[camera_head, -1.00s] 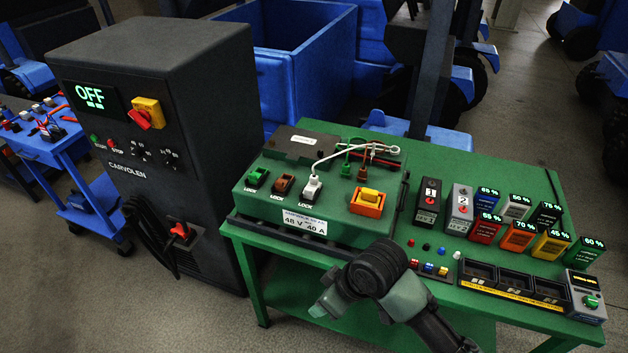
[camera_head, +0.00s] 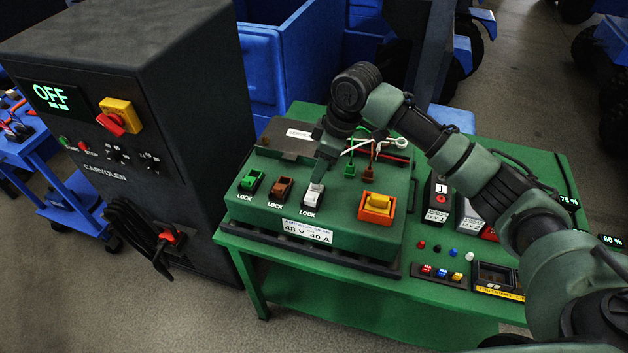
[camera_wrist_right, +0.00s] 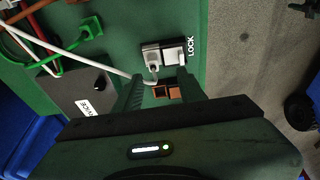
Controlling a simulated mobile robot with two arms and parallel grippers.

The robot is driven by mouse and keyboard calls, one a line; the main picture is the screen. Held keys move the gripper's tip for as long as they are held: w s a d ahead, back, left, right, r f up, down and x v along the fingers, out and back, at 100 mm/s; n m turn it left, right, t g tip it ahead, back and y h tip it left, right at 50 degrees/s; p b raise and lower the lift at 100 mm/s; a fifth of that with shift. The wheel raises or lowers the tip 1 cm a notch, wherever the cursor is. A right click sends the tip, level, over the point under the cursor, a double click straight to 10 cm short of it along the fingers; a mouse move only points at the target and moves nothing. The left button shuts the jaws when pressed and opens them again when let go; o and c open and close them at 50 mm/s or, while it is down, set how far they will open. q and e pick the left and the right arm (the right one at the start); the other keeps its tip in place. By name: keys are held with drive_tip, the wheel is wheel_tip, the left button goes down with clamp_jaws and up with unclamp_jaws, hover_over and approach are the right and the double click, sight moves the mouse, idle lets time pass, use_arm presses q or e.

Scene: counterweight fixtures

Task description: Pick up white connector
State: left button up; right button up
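The white connector (camera_head: 316,188) sits in its socket marked LOCK (camera_head: 310,201) on the green fixture box (camera_head: 335,222). In the right wrist view the white connector (camera_wrist_right: 153,60) shows with its white cable running off to the left. My right gripper (camera_head: 324,157) reaches down just above the connector and partly hides it in the head view. In the wrist view the two fingers of my right gripper (camera_wrist_right: 160,76) are apart, with the connector just past the tips. I cannot tell whether they touch it. My left gripper is out of view.
Green (camera_head: 251,181) and brown (camera_head: 281,188) connectors stand left of the white one. An orange-yellow block (camera_head: 376,207) is to its right. A dark cabinet (camera_head: 150,80) reading OFF stands at left. My right arm covers much of the bench's right side.

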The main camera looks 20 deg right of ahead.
wheel_tip(320, 180, down, 2)
drive_tip(key=shift+p, duration=0.7)
drive_tip(key=shift+w+f, duration=0.25)
drive_tip(key=shift+f, duration=0.2)
drive_tip(key=shift+w+f, duration=0.2)
drive_tip(key=shift+f, duration=0.25)
drive_tip(key=shift+w+a+f+p, duration=0.1)
drive_tip(key=shift+w+f+p, duration=0.1)
drive_tip(key=shift+f, duration=0.25)
drive_tip(key=shift+w+a+f+p, duration=0.1)
drive_tip(key=shift+w+f, duration=0.1)
drive_tip(key=shift+f, duration=0.25)
drive_tip(key=shift+s+r, duration=0.1)
drive_tip(key=shift+c, duration=0.9)
clamp_jaws()
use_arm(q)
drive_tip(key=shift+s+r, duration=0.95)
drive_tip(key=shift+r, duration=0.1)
use_arm(e)
drive_tip(key=shift+r, duration=0.1)
